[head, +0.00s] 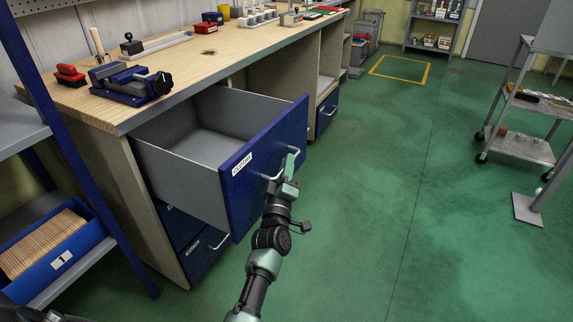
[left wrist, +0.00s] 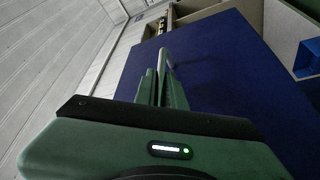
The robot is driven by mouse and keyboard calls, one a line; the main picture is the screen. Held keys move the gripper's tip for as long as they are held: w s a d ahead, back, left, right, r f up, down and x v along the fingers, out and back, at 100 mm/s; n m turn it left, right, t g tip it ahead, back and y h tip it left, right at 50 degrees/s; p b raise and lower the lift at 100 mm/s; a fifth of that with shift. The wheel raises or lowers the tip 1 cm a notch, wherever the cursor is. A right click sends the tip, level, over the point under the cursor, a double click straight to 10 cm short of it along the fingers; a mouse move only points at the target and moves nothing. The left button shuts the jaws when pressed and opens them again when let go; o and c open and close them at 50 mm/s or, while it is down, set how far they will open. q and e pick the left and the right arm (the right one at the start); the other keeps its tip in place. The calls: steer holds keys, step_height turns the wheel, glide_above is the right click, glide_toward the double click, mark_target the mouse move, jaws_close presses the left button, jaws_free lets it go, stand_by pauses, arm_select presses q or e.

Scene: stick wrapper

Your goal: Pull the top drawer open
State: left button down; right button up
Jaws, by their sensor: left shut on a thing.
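The top drawer (head: 262,168) has a blue front with a white label and grey inner walls. It stands well out from the workbench, and its inside looks empty. Its silver handle (head: 272,177) runs across the blue front. My left gripper (head: 290,168) is at the handle and shut on it, with the fingers hiding part of the bar. In the left wrist view the green fingers (left wrist: 162,85) close around the light handle (left wrist: 166,58) in front of the blue drawer front (left wrist: 215,75). My right gripper is not in view.
The wooden workbench (head: 200,50) carries a blue vise (head: 130,83) and small tools. Lower blue drawers (head: 205,250) are shut below. A shelf with a blue bin (head: 55,245) stands at left, a grey cart (head: 525,145) at right. The green floor between is clear.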

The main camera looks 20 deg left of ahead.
arm_select(q)
steer(key=shift+f, duration=0.15)
steer(key=c, duration=1.5)
jaws_free()
steer(key=shift+s, duration=0.1)
